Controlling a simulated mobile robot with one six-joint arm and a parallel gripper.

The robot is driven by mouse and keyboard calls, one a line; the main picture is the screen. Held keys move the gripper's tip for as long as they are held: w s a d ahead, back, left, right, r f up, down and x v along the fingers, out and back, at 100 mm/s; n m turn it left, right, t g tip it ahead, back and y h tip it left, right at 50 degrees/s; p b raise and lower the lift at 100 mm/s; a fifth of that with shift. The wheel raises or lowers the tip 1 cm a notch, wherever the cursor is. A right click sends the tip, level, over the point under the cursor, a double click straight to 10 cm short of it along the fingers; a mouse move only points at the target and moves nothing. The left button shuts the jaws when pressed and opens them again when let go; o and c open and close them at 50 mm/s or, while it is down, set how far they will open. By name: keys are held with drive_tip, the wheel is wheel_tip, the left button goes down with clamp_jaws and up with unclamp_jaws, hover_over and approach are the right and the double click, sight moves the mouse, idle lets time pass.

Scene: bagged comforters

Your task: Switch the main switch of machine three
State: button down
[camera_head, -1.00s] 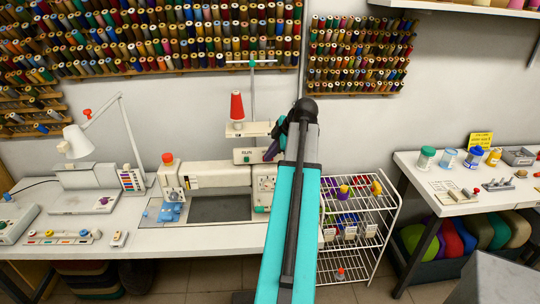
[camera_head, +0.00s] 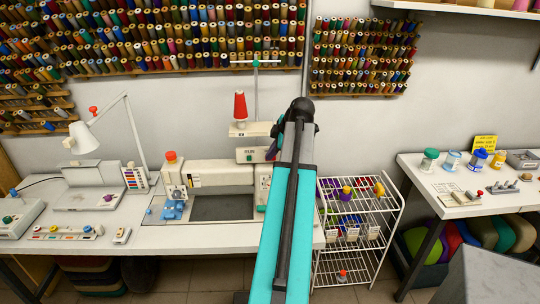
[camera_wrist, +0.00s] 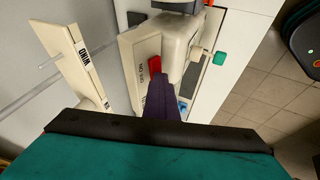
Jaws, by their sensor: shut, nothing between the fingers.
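The cream sewing machine (camera_head: 222,175) stands on the white table, with a red cone of thread (camera_head: 240,106) above it. In the wrist view, a red rocker switch (camera_wrist: 155,68) sits on a cream panel (camera_wrist: 141,50) with dark lettering too small to read surely. My gripper (camera_wrist: 159,95) shows as purple fingers, shut and empty, with the tips close to the lower end of the red switch; I cannot tell whether they touch. In the head view my teal arm hides the machine's right end, and the purple gripper (camera_head: 272,150) shows only partly.
A cream plate marked WIND (camera_wrist: 82,58) stands left of the switch panel in the wrist view. A green knob (camera_wrist: 219,58) sticks out at the right. A white wire rack (camera_head: 377,232) stands right of the table. Control boxes and a lamp (camera_head: 82,138) stand at left.

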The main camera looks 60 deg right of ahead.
drive_tip(key=shift+s+d+f, duration=0.1)
drive_tip(key=shift+s+d, duration=0.6)
drive_tip(key=shift+s, duration=0.05)
drive_tip(key=shift+a, duration=0.2)
drive_tip(key=shift+s+a+r, duration=0.2)
drive_tip(key=shift+s+a, duration=0.1)
drive_tip(key=shift+a, duration=0.15)
drive_tip(key=s+a+b+v, duration=0.1)
drive_tip(key=v, duration=1)
drive_tip(key=shift+s+a+b, duration=0.2)
drive_tip(key=shift+b, duration=0.15)
